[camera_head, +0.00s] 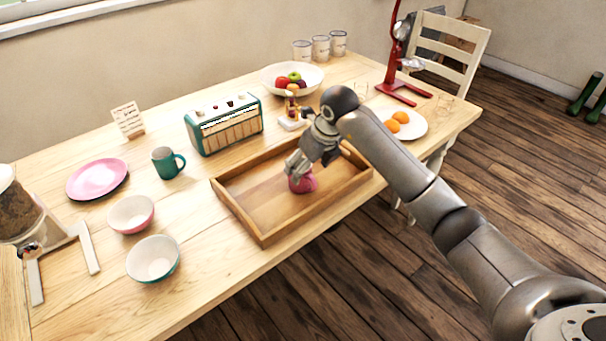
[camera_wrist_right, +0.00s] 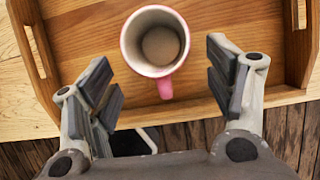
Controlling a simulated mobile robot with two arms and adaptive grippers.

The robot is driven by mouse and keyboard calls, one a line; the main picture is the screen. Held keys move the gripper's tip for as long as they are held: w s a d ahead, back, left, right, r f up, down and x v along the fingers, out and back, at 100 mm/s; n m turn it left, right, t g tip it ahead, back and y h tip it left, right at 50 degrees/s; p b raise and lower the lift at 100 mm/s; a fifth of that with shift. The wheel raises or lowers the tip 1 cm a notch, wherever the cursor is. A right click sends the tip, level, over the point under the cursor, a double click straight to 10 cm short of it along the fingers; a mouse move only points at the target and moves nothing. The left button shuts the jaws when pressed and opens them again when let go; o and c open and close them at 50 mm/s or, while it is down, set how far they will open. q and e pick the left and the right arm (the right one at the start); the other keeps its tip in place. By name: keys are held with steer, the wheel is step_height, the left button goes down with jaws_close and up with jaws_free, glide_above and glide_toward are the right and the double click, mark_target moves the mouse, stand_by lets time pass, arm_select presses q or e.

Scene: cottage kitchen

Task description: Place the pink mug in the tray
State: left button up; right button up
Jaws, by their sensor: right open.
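The pink mug (camera_head: 303,183) stands inside the wooden tray (camera_head: 262,238), partly hidden by my gripper in the head view. In the right wrist view the mug (camera_wrist_right: 157,87) is upright with a pale, empty inside, its pink handle pointing toward my gripper. It rests on the floor of the tray (camera_wrist_right: 85,40). My right gripper (camera_head: 297,168) is just above and beside the mug. In the wrist view its open fingers (camera_wrist_right: 165,80) are spread to both sides of the mug, with gaps between. My left gripper is not in view.
A teal radio (camera_head: 224,124), a teal mug (camera_head: 166,162), a pink plate (camera_head: 97,178) and two bowls (camera_head: 153,259) stand left of the tray. A fruit bowl (camera_head: 291,78) and a plate of oranges (camera_head: 412,126) stand behind it. The table's front edge runs close to the tray.

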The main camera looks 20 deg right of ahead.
steer(key=v, duration=0.5)
stand_by(0.3)
